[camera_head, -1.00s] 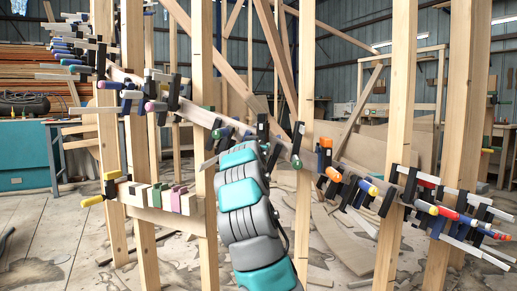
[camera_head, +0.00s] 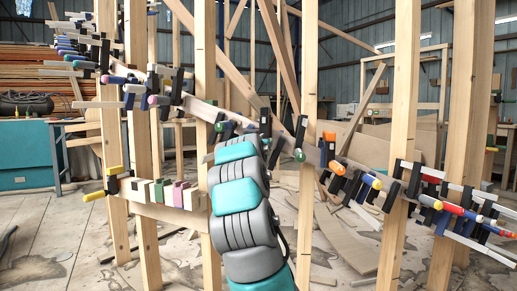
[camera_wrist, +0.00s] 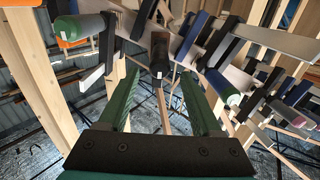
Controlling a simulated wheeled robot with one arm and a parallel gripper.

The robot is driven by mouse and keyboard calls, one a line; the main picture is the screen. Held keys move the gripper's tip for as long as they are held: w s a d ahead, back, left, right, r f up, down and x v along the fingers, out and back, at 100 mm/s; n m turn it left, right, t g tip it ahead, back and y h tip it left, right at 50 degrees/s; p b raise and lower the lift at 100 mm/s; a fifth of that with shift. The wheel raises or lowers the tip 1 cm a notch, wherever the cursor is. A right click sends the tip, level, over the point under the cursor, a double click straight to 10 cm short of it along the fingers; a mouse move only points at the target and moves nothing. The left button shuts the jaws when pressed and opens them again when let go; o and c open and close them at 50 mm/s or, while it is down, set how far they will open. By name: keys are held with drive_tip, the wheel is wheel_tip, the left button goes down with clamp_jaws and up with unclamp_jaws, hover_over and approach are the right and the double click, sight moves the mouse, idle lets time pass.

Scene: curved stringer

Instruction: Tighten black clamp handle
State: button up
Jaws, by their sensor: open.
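In the wrist view, a black clamp handle (camera_wrist: 160,52) stands between and a little beyond the tips of my gripper (camera_wrist: 160,72). A small pale spot shows on its end, and a thin rod runs from it toward the camera. The two green fingers are apart, one on each side of the handle's line, with nothing held. I cannot tell whether a finger touches the handle. In the head view my arm covers the gripper and I cannot pick out the black handle.
A curved wooden stringer (camera_head: 203,110) carries many clamps with coloured handles. Wooden posts (camera_head: 310,90) stand around my arm. A lower board (camera_head: 178,214) with several blocks is at left.

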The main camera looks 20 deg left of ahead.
drive_tip(key=b+v, duration=0.2)
drive_tip(key=v, duration=0.5)
drive_tip(key=shift+s+b, duration=0.3)
drive_tip(key=shift+s, duration=0.05)
idle(0.4)
